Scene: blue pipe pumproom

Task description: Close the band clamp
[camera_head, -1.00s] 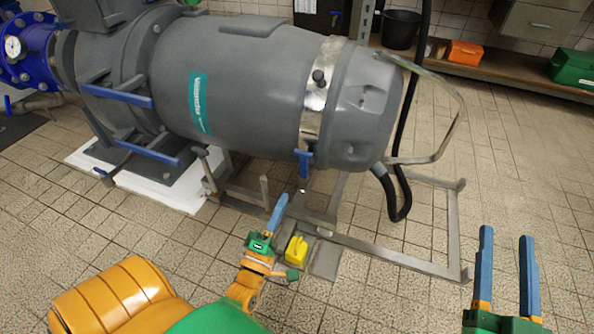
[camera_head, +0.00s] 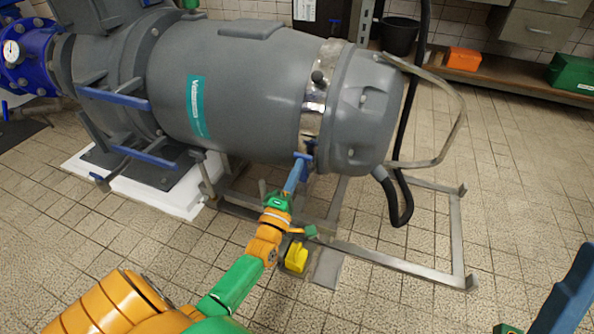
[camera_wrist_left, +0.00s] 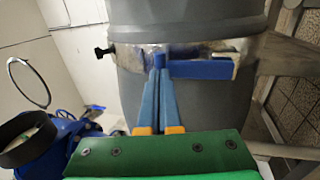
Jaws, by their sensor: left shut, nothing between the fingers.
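The band clamp (camera_head: 313,112) is a shiny metal strap around the grey motor housing, with a dark knob on its side. Its blue lever (camera_wrist_left: 200,69) shows beside the strap in the left wrist view. In the head view the lever is partly hidden behind my left gripper (camera_head: 301,158). My left gripper's blue fingers are together and empty, and their tips (camera_wrist_left: 160,58) are at the lever's left end. I cannot tell whether they touch it. My right gripper (camera_head: 568,290) is cut off at the lower right, with only one blue finger clear.
The metal floor frame (camera_head: 456,240) and a bent metal bar (camera_head: 455,125) stand beside the housing. A black hose (camera_head: 400,205) hangs at its end. A yellow object (camera_head: 296,257) is on the floor by my left arm.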

